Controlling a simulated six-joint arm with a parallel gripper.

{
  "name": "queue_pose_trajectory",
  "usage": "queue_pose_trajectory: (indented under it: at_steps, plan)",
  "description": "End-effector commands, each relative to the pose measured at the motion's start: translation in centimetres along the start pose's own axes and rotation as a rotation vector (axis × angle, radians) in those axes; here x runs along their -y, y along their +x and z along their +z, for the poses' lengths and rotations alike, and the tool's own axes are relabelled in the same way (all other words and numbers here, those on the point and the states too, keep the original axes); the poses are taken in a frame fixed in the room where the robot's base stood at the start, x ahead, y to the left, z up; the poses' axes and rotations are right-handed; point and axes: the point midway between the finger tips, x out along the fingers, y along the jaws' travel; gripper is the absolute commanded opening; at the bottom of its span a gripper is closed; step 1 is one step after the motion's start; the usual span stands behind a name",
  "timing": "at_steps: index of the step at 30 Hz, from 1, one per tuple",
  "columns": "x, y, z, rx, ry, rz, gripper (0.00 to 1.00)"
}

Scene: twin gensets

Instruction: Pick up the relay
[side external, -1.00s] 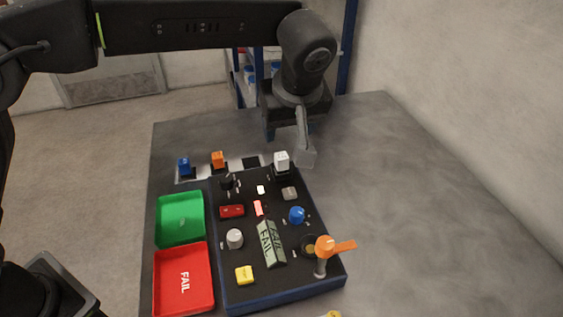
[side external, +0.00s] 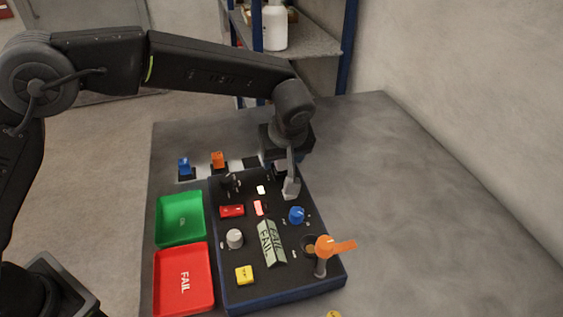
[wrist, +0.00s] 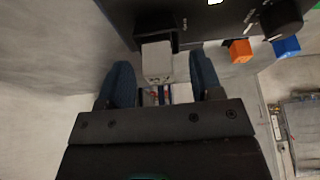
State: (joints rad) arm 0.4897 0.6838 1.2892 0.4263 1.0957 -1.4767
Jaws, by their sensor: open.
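The relay appears to be the pale grey block (wrist: 157,62) seated at a black socket (wrist: 156,22) on the panel edge in the wrist view. My gripper (wrist: 163,78) is open, with one dark blue finger on each side of the block and a gap visible on both sides. In the side view my gripper (side external: 291,188) is low over the far right corner of the black panel (side external: 225,275), and it mostly hides the block.
A blue block (side external: 184,166) and an orange block (side external: 218,159) stand on the strip behind the panel. Green (side external: 180,219) and red (side external: 183,280) trays lie left. Knobs and an orange lever (side external: 333,246) rise from the panel. The table's right side is clear.

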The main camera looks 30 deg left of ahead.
Motion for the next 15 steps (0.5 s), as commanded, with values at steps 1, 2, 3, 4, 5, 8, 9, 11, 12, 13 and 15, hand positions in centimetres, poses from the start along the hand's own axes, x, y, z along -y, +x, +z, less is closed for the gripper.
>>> queue_pose_trajectory:
  at_steps: [1,2,3,4,5,8,9,11,12,13,15]
  plan:
    - [0.02,0.55,0.01,0.001,0.000,-0.001,0.60]
    - [0.02,0.70,0.02,0.001,0.000,-0.001,0.60]
    - [0.01,0.79,0.02,0.001,0.000,0.000,0.60]
    - [0.01,0.80,0.02,0.001,0.000,0.001,0.60]
    - [0.00,0.78,0.03,0.001,0.000,0.001,0.60]
    - [0.01,0.75,0.03,0.001,0.000,0.001,0.60]
    - [0.01,0.74,0.03,0.001,0.000,0.001,0.57]
    - [0.01,0.73,0.03,0.001,0.000,0.001,0.51]
    - [0.01,0.73,0.03,0.001,0.000,0.001,0.47]
    - [0.01,0.72,0.04,0.001,0.000,0.001,0.44]
    - [0.01,0.72,0.04,0.001,0.000,0.001,0.38]
